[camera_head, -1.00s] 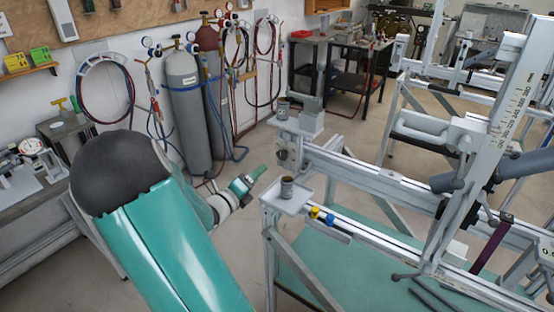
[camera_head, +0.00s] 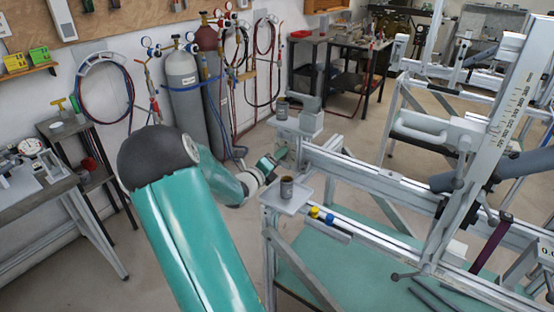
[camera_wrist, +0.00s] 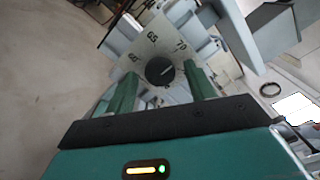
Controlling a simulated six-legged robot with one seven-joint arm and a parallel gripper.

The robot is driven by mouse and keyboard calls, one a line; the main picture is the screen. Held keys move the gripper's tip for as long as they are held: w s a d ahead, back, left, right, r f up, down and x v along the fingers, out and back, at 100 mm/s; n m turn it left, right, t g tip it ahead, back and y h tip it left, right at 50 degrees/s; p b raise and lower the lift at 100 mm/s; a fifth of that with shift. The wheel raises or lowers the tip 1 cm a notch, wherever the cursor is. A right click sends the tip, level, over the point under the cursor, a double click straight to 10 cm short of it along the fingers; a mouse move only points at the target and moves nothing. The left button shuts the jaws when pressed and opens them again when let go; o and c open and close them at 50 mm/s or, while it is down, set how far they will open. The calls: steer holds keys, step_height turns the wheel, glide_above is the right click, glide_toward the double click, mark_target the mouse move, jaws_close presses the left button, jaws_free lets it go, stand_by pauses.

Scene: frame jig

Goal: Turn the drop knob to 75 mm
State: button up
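The drop knob (camera_wrist: 160,70) is a round black knob on a pale dial plate (camera_wrist: 150,42) in the wrist view. My gripper (camera_wrist: 158,78) is open, with one green finger on each side of the knob and gaps between. I cannot tell whether the fingertips reach past the knob's face. In the head view my gripper (camera_head: 270,165) is at the end of the frame jig's rail and mostly hides the dial.
Small trays with cups (camera_head: 286,188) (camera_head: 282,107) stand below and above the dial on the jig (camera_head: 370,175). Gas cylinders (camera_head: 184,95) stand behind against the wall. A bench (camera_head: 35,195) is at left. Open floor lies between bench and jig.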

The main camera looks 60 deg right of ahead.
steer(key=c, duration=0.9)
steer(key=shift+o, duration=0.2)
steer(key=shift+m, duration=3.5)
steer(key=o, duration=0.9)
steer(key=shift+o, duration=0.2)
